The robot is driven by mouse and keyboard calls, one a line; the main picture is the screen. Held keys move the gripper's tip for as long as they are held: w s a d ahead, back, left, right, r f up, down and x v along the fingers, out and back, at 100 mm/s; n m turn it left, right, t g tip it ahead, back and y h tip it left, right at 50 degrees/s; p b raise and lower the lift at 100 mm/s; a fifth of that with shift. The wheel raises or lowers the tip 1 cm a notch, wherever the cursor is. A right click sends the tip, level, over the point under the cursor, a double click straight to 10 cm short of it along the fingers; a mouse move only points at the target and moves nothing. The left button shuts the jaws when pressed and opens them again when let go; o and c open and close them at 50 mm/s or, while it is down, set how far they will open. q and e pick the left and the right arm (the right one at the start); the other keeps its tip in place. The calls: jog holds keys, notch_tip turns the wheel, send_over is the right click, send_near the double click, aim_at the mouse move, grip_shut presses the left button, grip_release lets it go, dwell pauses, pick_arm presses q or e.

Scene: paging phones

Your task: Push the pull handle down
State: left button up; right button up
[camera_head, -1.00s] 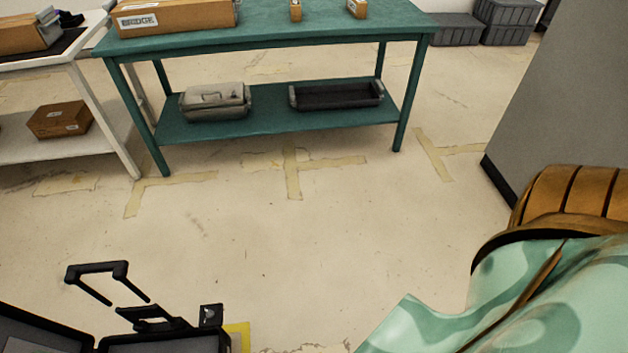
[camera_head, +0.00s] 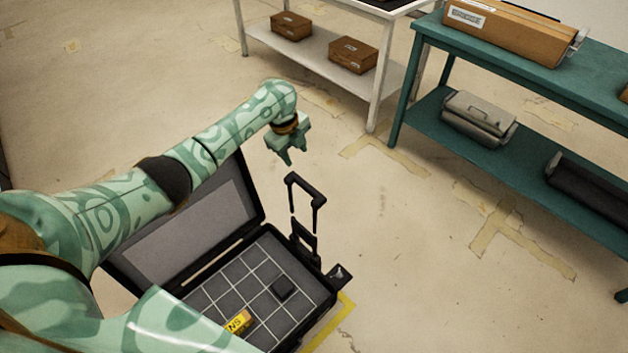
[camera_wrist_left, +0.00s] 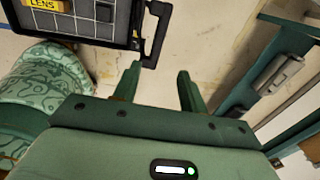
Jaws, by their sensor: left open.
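The black pull handle (camera_head: 306,188) stands extended, upright from the back side of the open black case (camera_head: 240,283). It also shows in the left wrist view (camera_wrist_left: 162,35) at the top, beside the case. My left gripper (camera_head: 289,158) is open and empty, above and slightly behind the handle's bar in the head view. In the left wrist view its two fingers (camera_wrist_left: 159,72) point toward the handle's end, with a gap that looks clear. I cannot tell whether they touch it. My right gripper is not in view.
The case lid stands open to the left, below my left arm. A yellow box marked LENS (camera_head: 238,321) and a small black block (camera_head: 283,289) lie in the case's grid. A teal table (camera_head: 430,120) and a white table (camera_head: 345,85) stand beyond. The floor between is clear.

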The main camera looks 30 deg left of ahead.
aim_at(304, 184)
pick_arm(q)
jog(key=w+f+b, duration=0.1)
jog(key=f+b, duration=0.2)
jog(key=f, duration=0.2)
jog(key=w+f+b, duration=0.1)
jog(key=f+b, duration=0.2)
jog(key=f, duration=0.2)
jog(key=w+d+f+b, duration=0.1)
jog(key=f+b, duration=0.3)
jog(key=f, duration=0.2)
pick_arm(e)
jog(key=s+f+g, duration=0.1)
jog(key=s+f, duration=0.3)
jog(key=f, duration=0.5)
pick_arm(q)
grip_shut()
jog(key=shift+a+f, duration=0.1)
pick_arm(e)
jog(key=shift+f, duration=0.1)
